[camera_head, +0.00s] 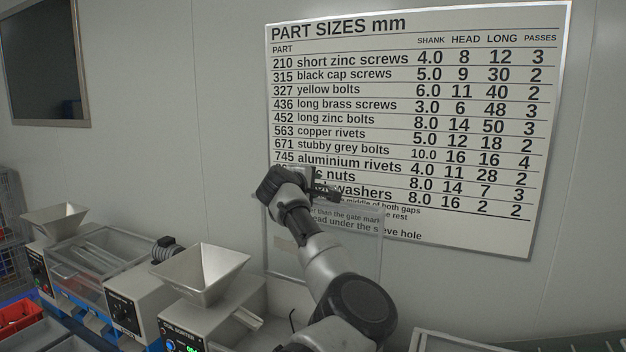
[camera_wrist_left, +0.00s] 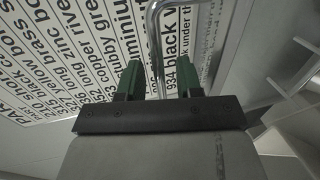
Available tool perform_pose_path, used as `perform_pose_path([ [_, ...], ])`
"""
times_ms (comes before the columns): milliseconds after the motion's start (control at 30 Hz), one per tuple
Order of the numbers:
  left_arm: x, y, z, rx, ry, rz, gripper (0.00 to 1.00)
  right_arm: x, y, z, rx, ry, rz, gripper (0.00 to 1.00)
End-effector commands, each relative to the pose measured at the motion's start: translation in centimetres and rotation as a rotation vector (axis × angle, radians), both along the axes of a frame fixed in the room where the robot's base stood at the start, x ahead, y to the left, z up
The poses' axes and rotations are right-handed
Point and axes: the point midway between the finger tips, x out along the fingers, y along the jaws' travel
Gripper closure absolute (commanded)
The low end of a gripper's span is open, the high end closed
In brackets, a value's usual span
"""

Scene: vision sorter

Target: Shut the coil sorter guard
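The coil sorter (camera_head: 185,318) is a pale machine with a metal hopper (camera_head: 203,270) and green-lit controls at the lower left of the head view. A clear panel, apparently its guard (camera_head: 350,258), stands raised in front of the wall chart. My left gripper (camera_head: 325,190) is at the panel's top edge. In the left wrist view its green fingers (camera_wrist_left: 160,78) are apart. A bent metal rod, apparently the guard's handle (camera_wrist_left: 153,45), shows between them, nearer the left finger; contact cannot be told. My arm hides part of the panel. My right gripper is not in view.
A part-size chart (camera_head: 480,130) hangs on the wall close behind the gripper. Another machine with a clear cover (camera_head: 100,255) and hopper (camera_head: 55,218) stands to the left. A red bin (camera_head: 18,315) is at the lower left. A pale-rimmed tray (camera_head: 450,343) is at the lower right.

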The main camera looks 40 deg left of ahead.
Motion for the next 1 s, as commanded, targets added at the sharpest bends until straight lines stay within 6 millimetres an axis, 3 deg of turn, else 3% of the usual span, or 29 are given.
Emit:
perform_pose_path([
  [367,0.7,0.19,-0.23,0.001,0.0,0.0,0.65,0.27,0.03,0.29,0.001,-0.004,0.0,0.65],
  [633,0.69,0.19,-0.22,0.001,0.0,0.0,1.0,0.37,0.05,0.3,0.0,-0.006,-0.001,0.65],
  [1000,0.71,0.11,-0.46,0.003,-0.007,0.0,1.0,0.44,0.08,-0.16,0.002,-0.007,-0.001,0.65],
])
